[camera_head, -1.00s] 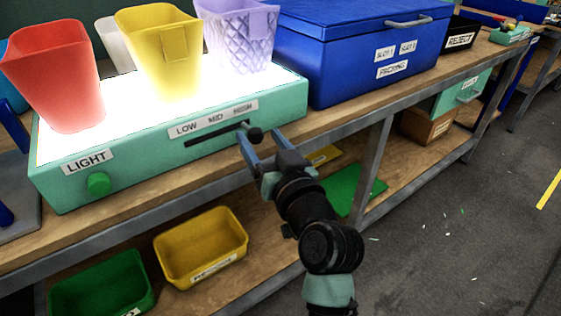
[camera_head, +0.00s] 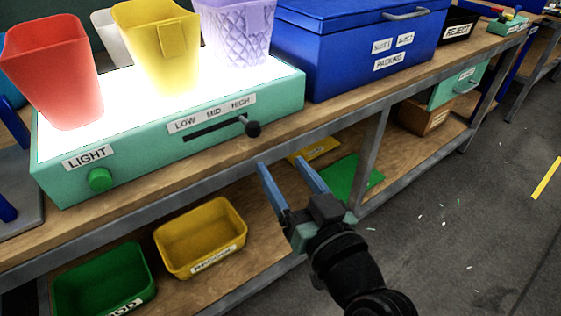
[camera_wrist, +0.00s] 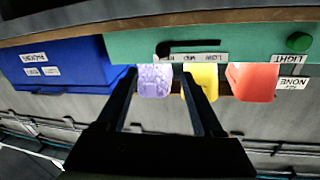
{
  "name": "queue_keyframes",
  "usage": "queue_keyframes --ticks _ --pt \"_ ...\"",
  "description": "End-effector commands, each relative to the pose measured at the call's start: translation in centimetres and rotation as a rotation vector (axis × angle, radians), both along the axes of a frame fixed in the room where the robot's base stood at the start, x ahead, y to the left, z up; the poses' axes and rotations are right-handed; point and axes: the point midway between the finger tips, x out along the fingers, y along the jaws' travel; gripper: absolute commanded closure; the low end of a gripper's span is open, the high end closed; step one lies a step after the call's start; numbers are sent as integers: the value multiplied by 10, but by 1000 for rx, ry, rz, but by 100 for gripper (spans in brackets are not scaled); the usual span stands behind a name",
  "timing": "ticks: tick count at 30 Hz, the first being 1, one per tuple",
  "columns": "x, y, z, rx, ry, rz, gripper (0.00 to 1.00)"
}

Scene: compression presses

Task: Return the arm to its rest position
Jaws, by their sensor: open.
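My gripper (camera_head: 288,180) is open and empty in the head view, in front of the bench's front edge and below the light box. Its two blue fingers stand apart and point up toward the bench. In the wrist view my gripper (camera_wrist: 160,80) shows as two dark fingers spread apart with nothing between them that it holds. The teal light box (camera_head: 240,122) has a slider knob (camera_head: 253,129) near the HIGH end, and my gripper is clear of it.
Red (camera_head: 55,75), yellow (camera_head: 155,50) and purple (camera_head: 238,30) cups stand on the lit panel. A blue PACKING box (camera_head: 335,70) is to the right. Yellow (camera_head: 200,238) and green (camera_head: 105,285) bins are on the lower shelf. Open floor (camera_head: 470,220) lies at the right.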

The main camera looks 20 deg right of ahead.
Motion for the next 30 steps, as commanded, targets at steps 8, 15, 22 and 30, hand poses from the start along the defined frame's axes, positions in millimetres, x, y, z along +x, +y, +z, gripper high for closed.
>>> queue_keyframes --ticks 8,15,22,30 --pt "7 8 20 -21 -32 -1 31" --pt "21 64 160 -141 -297 -40 31" --pt "-32 120 305 -172 -651 -101 31" --pt "-75 139 417 -155 -820 -136 31"
